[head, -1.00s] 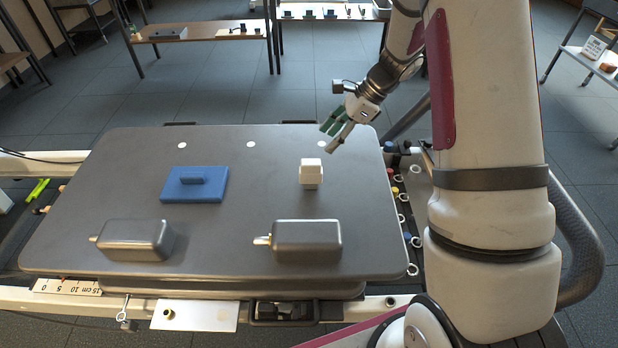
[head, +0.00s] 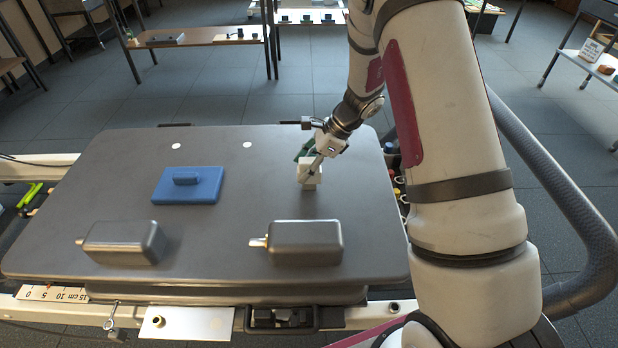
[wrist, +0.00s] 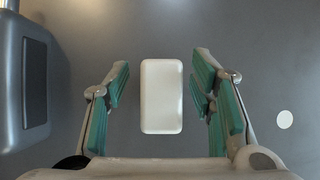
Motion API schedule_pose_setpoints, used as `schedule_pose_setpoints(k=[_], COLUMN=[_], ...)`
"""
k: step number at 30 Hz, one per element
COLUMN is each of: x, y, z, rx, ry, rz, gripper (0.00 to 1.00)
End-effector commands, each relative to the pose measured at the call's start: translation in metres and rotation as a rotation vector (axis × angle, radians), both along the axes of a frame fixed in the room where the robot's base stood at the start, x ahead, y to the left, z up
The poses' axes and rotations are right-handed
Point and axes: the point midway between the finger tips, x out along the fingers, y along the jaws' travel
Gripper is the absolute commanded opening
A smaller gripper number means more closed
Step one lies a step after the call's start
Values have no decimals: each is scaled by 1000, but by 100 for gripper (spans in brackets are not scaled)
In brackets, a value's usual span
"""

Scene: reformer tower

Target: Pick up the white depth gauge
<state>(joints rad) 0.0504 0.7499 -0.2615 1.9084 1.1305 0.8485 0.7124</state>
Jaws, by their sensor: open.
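The white depth gauge (head: 309,178) is a small white block standing on the dark grey padded top, right of its middle. In the wrist view the white gauge (wrist: 161,96) lies between the green-padded fingers of my gripper (wrist: 161,92), with a gap on both sides. My gripper (head: 306,160) is open and is just above or around the gauge in the head view. It hides part of the gauge's top there. I cannot tell exactly how low the fingertips are.
On the same grey top (head: 230,225) are a blue block with a handle (head: 187,186) and two grey metal boxes, at left (head: 125,242) and right (head: 304,242). One box edge (wrist: 25,80) shows left in the wrist view. The top around the gauge is clear.

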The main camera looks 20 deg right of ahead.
Motion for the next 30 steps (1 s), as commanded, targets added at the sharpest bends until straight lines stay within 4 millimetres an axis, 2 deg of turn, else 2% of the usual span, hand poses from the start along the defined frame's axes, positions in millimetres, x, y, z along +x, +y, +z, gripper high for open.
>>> schedule_pose_setpoints(k=[1,3,10,11,17,30], x=[1,3,4,3,3,4], y=[4,7,8,9,8,8], z=[-9,-14,-14,-14,-14,-9], rx=[-1,0,-1,-1,0,0], ry=[1,1,-2,-2,-1,-2], rz=[1,-1,-1,-1,-1,-1], gripper=[50,50,50,45,0,0])
